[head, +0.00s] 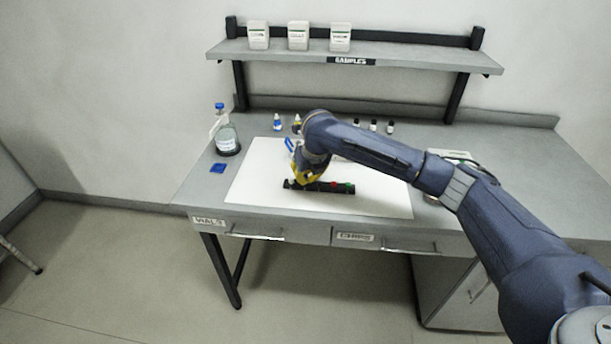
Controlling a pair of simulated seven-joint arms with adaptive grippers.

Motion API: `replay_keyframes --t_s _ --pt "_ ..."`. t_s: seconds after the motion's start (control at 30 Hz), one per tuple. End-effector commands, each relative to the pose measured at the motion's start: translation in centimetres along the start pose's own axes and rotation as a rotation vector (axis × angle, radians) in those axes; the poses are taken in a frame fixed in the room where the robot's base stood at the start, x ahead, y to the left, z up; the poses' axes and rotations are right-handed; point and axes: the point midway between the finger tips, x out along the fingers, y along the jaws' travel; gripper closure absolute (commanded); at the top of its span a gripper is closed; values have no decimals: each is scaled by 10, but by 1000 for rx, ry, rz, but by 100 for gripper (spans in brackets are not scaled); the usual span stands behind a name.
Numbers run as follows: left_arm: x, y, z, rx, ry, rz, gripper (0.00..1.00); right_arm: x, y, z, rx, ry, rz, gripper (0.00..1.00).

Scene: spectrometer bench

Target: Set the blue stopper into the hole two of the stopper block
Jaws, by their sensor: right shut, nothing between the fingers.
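The stopper block (320,187) is a long black bar lying on the white mat (255,199). A red stopper (333,185) and a green stopper (349,187) stand in its right half. My right gripper (298,182) reaches down at the left part of the block, shut and empty. It hides that part of the block from above. I cannot make out the blue stopper; it may be hidden by the gripper. My left gripper is not in view.
A wash bottle (226,134) and a small blue dish (218,168) stand on the left. A blue object (289,145) shows behind my wrist. Small bottles (277,122) and black-capped vials (373,126) line the back. The mat's front is clear.

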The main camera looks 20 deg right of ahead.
Motion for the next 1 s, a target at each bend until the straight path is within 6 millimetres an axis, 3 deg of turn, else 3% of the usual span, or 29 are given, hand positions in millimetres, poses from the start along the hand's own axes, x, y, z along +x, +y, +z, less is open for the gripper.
replay_keyframes --t_s 1.0 --pt "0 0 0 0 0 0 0 17 0 -8 0 3 0 100"
